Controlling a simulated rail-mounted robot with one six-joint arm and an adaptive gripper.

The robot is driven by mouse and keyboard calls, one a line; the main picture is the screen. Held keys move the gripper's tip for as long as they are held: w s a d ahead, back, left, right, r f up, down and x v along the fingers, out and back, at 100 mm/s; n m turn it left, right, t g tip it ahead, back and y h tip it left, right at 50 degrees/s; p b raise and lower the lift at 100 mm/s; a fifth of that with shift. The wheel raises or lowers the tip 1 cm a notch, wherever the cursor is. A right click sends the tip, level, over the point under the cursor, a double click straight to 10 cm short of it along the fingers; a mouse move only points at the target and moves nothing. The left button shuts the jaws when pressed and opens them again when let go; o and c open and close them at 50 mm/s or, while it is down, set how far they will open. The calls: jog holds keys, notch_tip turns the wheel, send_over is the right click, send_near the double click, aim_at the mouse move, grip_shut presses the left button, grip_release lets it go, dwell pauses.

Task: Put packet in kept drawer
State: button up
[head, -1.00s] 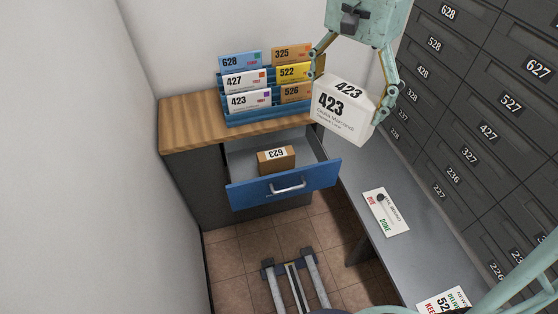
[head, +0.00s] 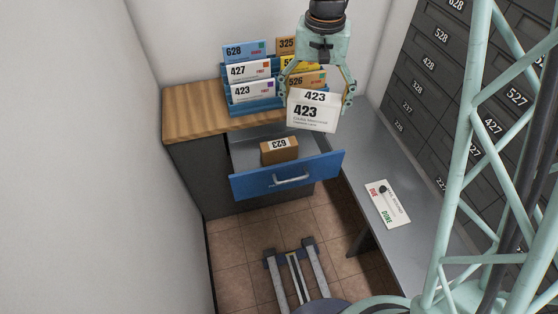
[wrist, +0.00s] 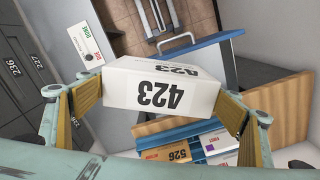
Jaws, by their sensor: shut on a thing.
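A white box-shaped packet marked 423 (head: 314,112) is held by my gripper (head: 317,92) above the right end of the cabinet. The two fingers press on its left and right sides; the packet also fills the middle of the wrist view (wrist: 164,88). The blue-fronted drawer (head: 288,180) stands pulled open below and to the left of the packet. A brown box marked 623 (head: 279,150) lies inside the drawer. The packet is apart from the drawer and hides part of its right rear corner.
A blue rack (head: 254,108) with several numbered letters stands on the wooden cabinet top (head: 190,112). A grey bench (head: 365,150) runs on the right, with a DUE/DONE card (head: 388,204) on it. Numbered mailboxes (head: 425,90) line the right wall. The drawer has free room beside the brown box.

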jog(key=w+a+f+n, duration=0.2)
jog(key=w+f, duration=0.1)
jog(key=f, duration=0.4)
jog(key=w+a+f+n, duration=0.3)
jog(key=f, duration=0.5)
jog(key=shift+a, duration=0.3)
jog(key=shift+f, duration=0.1)
notch_tip(320, 180, down, 14)
jog(key=shift+b, duration=1.25)
jog(key=shift+f+b, duration=0.4)
jog(key=shift+f, duration=1.5)
jog(key=shift+f, duration=0.2)
jog(key=o, duration=1)
jog(key=shift+r, duration=0.1)
